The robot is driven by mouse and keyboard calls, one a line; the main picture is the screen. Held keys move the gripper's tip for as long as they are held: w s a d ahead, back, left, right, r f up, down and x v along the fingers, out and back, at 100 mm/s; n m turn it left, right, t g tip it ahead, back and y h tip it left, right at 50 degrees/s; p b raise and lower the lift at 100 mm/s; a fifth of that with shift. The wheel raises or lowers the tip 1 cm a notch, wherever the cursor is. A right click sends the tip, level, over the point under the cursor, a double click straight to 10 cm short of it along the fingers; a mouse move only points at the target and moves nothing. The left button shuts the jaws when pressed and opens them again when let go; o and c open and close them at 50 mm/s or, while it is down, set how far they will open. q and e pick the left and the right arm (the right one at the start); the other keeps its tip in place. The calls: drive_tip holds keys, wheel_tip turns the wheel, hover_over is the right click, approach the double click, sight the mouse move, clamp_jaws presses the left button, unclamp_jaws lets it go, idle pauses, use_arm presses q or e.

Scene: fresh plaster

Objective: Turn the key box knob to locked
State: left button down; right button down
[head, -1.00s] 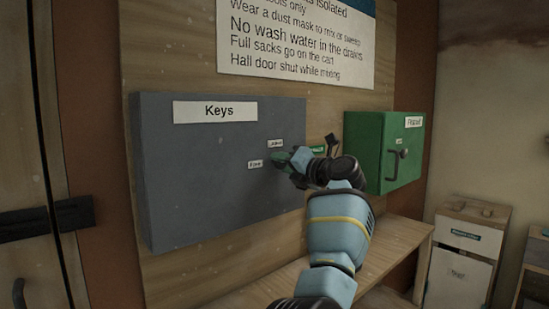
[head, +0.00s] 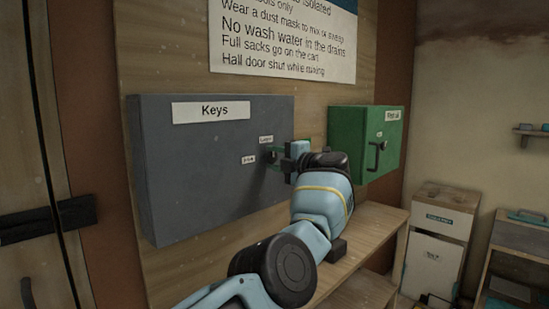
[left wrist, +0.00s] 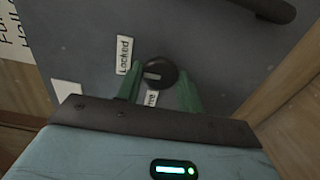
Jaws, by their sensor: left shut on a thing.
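The grey key box (head: 200,180) hangs on the wall board with a "Keys" label (head: 214,111). Its round dark knob (left wrist: 161,73) sits between the green fingers of my left gripper (left wrist: 159,80), which is shut on it. The knob also shows small in the head view (head: 271,156). A "Locked" label (left wrist: 124,55) is left of the knob in the wrist view. A second label (left wrist: 151,98), partly hidden, is just below it. A pale mark lies on the knob's left part; I cannot tell exactly which label it points at. My right gripper is out of view.
A green box (head: 372,145) with a handle hangs right of my left arm. A wooden bench (head: 375,222) runs below. A white and wood cabinet (head: 437,245) stands at the right. A notice (head: 283,45) hangs above the key box.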

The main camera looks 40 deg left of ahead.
use_arm(q)
drive_tip(key=shift+m, duration=0.3)
drive_tip(key=c, duration=0.9)
unclamp_jaws()
drive_tip(key=shift+d, duration=0.1)
drive_tip(key=shift+d, duration=0.3)
drive_tip(key=d, duration=0.7)
drive_tip(key=shift+s, duration=0.3)
